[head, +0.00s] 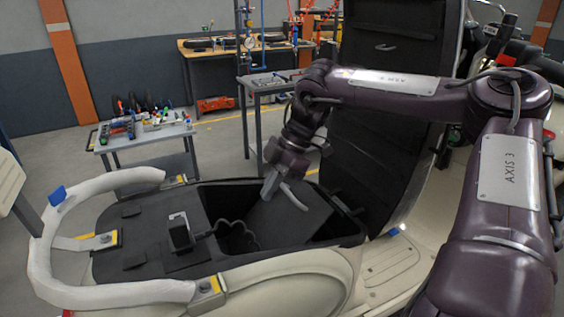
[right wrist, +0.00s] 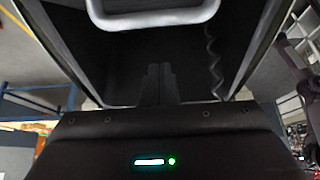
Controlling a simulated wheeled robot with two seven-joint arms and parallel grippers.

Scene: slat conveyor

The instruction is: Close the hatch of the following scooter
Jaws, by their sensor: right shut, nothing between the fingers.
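The cream scooter (head: 290,285) stands in front of me with its dark rear compartment (head: 240,235) open. A dark grey panel (head: 312,212), which looks like the hatch, sits at the compartment's right part, with a pale curved handle (head: 295,197) beside my gripper. My right gripper (head: 268,190) is shut and empty, pointing down over the compartment. In the right wrist view its fingers (right wrist: 158,85) are together in front of a dark recess, below a pale loop-shaped bar (right wrist: 150,22). I cannot tell whether they touch the panel.
A white tubular rail (head: 110,291) curves around the scooter's rear. A tall black panel (head: 385,110) stands right of the compartment. A tool cart (head: 140,140) and workbench (head: 215,52) are behind, with open floor between. A coiled cable (right wrist: 214,70) hangs near my fingers.

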